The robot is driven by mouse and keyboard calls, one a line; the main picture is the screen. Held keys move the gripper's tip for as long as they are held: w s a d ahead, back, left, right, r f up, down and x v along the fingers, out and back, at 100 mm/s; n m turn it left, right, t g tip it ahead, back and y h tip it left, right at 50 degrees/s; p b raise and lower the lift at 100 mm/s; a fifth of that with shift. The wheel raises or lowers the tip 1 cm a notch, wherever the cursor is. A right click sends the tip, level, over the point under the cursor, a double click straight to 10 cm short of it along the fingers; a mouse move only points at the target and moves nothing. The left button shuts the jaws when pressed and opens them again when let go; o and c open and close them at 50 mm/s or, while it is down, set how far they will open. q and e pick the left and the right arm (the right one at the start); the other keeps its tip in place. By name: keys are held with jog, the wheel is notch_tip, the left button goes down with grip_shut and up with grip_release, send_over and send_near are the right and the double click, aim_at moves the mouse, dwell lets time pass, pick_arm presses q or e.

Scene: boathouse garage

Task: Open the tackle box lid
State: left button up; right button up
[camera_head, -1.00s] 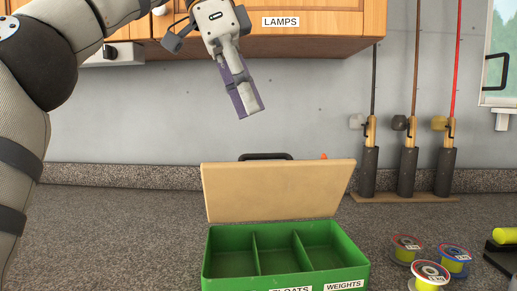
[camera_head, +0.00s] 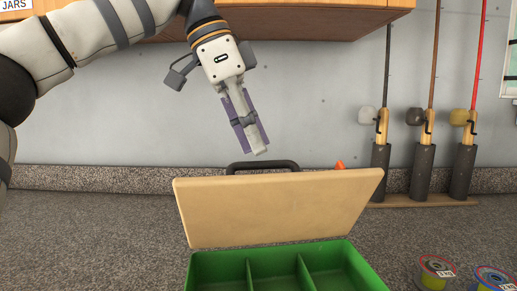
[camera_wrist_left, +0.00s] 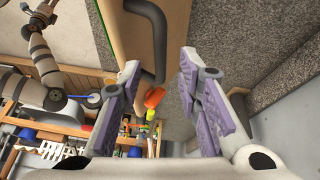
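The tackle box (camera_head: 218,268) is green with open compartments, at the bottom middle of the head view; its front is cut off. Its tan lid (camera_head: 280,208) stands raised and tilted along the back of the box. A dark handle (camera_head: 262,166) shows at the lid's upper edge, and as a bent bar in the left wrist view (camera_wrist_left: 158,35). My left gripper (camera_head: 255,148) hangs just above the handle, apparently apart from it. In the left wrist view its purple-padded fingers (camera_wrist_left: 160,85) are spread with nothing gripped. My right gripper is not discernible.
Line spools (camera_head: 436,272) lie right of the box. Fishing rods (camera_head: 422,165) stand in a rack at the back right. A wooden cabinet (camera_head: 300,22) overhangs the counter. An orange-tipped item (camera_head: 339,165) is behind the lid. The counter left of the box (camera_head: 90,240) is clear.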

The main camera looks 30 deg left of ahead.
pick_arm(q)
jog(key=shift+x, duration=1.25)
grip_shut()
